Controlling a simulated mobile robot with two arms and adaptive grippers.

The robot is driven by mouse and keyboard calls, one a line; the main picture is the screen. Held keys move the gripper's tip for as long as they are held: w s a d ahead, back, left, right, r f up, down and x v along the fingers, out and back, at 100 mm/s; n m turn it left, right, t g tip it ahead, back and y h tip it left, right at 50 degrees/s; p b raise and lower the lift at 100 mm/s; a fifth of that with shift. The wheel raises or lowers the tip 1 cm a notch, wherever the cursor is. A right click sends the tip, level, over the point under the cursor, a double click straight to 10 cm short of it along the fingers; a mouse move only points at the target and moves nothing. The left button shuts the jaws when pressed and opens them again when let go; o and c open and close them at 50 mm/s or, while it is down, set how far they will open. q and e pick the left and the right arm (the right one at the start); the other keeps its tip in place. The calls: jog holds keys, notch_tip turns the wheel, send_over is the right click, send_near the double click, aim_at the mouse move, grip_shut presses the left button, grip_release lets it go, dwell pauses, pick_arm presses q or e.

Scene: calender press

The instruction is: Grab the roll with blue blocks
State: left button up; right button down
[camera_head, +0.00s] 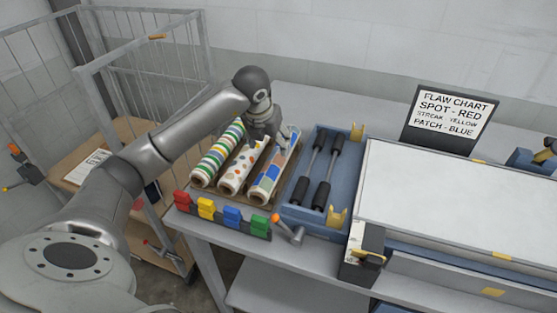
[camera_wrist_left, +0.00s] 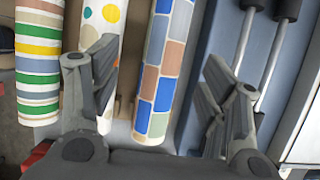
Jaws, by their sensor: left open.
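The roll with blue blocks (camera_head: 268,178) is white with blue, orange and tan patches. It is the rightmost of three rolls on a brown tray beside the blue press. In the left wrist view this roll (camera_wrist_left: 158,75) lies between the spread fingers of my left gripper (camera_wrist_left: 158,85), with gaps on both sides. In the head view my left gripper (camera_head: 268,138) is above the far part of the rolls, open and empty. It hides part of the spotted roll (camera_head: 236,172) and the block roll. My right gripper does not show.
A striped roll (camera_head: 214,158) is at the left of the tray. Coloured clips (camera_head: 231,216) line the table's front edge. A blue tray (camera_head: 299,210) with two black-handled rods is close on the right. A flaw chart (camera_head: 446,112) stands behind the press; a wire cart (camera_head: 125,75) is left.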

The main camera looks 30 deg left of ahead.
aim_at(277, 156)
pick_arm(q)
jog(key=p+x, duration=0.1)
jog(key=x, duration=0.3)
jog(key=shift+d, duration=0.1)
jog(key=shift+w+d+f, duration=0.1)
jog(key=shift+f, duration=0.2)
jog(key=x, duration=0.1)
jog(key=p+x, duration=0.2)
jog(key=shift+d+f, duration=0.2)
jog(key=shift+d, duration=0.1)
jog(key=shift+w+a+f, duration=0.1)
jog(key=shift+w+f, duration=0.15)
jog(key=shift+f, duration=0.3)
jog(key=shift+r, duration=0.1)
jog(key=c, duration=1.3)
